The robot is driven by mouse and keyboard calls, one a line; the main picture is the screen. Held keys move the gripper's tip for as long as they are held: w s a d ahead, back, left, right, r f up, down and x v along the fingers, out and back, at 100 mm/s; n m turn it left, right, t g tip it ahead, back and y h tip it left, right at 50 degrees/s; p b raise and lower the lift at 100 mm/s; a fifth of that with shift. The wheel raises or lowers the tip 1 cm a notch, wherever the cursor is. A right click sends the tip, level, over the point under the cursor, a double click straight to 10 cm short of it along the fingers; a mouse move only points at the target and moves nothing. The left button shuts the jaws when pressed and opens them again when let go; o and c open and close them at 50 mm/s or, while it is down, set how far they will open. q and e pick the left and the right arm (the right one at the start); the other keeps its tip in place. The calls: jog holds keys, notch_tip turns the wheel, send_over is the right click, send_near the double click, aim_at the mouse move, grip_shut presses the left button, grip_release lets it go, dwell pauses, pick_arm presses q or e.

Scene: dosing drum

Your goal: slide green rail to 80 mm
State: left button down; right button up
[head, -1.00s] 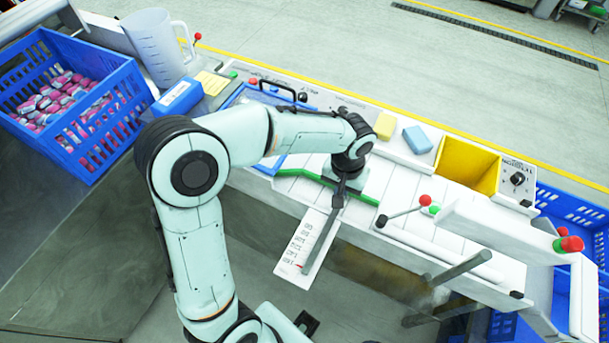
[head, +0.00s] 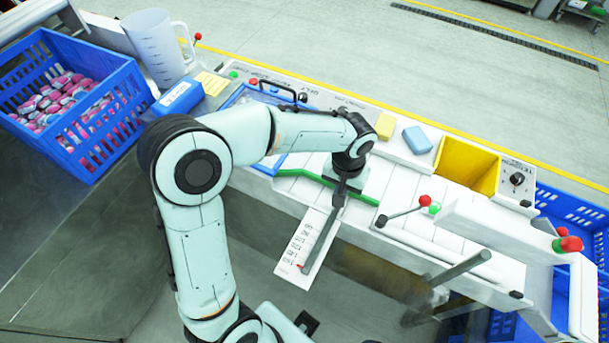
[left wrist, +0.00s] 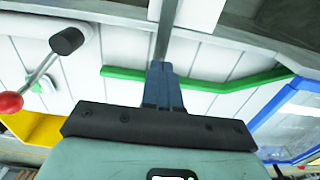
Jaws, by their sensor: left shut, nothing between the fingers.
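A grey bar (head: 322,238) runs from beneath the gripper out over a white scale plate (head: 291,268) with printed numbers. My right gripper is out of view.
A lever with a red knob (head: 425,201) stands right of the gripper. A yellow bin (head: 467,167), a blue block (head: 417,140) and a yellow block (head: 385,126) lie behind. A blue crate of packets (head: 100,115) and a clear jug (head: 157,48) are at left.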

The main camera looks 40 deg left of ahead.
pick_arm(q)
jog(key=shift+w+a+p, duration=0.2)
jog(key=shift+w+p, duration=0.15)
jog(key=shift+w, duration=0.45)
jog(key=shift+w+a+p, duration=0.15)
jog(key=shift+w+p, duration=0.2)
jog(key=shift+w, duration=0.4)
jog(key=shift+w+a+p, duration=0.2)
jog(key=shift+w+p, duration=0.15)
jog(key=shift+w, duration=0.45)
notch_tip(320, 180, up, 8)
jog(key=w+p, duration=0.1)
jog(key=p, duration=0.2)
jog(key=shift+w+a, duration=0.2)
jog(key=shift+w, duration=0.05)
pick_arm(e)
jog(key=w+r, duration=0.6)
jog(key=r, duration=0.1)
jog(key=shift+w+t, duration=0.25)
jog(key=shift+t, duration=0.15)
